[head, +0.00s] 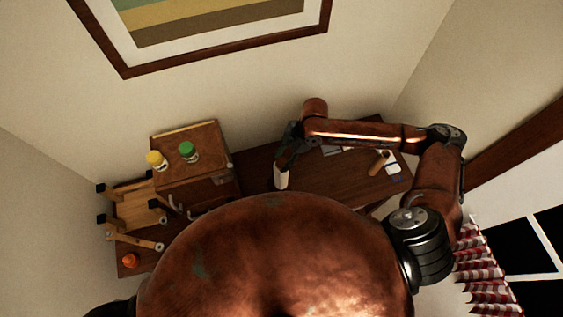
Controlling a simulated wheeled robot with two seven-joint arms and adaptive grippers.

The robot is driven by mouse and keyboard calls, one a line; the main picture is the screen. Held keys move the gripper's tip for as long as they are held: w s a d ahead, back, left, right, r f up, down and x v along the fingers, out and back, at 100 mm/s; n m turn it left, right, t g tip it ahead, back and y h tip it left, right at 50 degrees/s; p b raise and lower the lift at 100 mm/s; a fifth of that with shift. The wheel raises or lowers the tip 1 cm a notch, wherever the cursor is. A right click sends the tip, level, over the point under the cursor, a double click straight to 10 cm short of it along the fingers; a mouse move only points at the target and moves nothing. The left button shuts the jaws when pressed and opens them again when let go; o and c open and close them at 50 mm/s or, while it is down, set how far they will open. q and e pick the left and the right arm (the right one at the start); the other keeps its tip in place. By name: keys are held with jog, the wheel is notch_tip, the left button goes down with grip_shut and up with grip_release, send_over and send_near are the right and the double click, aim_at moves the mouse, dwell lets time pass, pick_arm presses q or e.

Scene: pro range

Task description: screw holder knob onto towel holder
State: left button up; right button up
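My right arm reaches in from the right, and its dark gripper (284,160) points down over the dark wooden table. A small pale upright object (281,177), perhaps the towel holder or part of it, is directly below the fingers. I cannot tell whether the fingers touch or grip it. A light wooden piece with a rounded end (378,161) lies on the right part of the table. I cannot tell which thing is the holder knob. My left gripper is not in view. My own body hides the front of the table.
A wooden cabinet (190,155) carries a yellow-topped jar (156,161) and a green-topped jar (189,152). A wooden rack (135,207) and an orange object (130,260) are at left. White and blue items (392,167) lie at right. Walls enclose the back.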

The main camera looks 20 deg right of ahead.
jog(key=c, duration=0.8)
jog(key=m, duration=0.1)
jog(key=m+t, duration=0.1)
jog(key=m, duration=0.1)
jog(key=shift+s+m, duration=0.2)
jog(key=shift+m, duration=0.1)
jog(key=shift+c, duration=0.2)
jog(key=shift+m+t, duration=0.7)
jog(key=shift+m, duration=0.5)
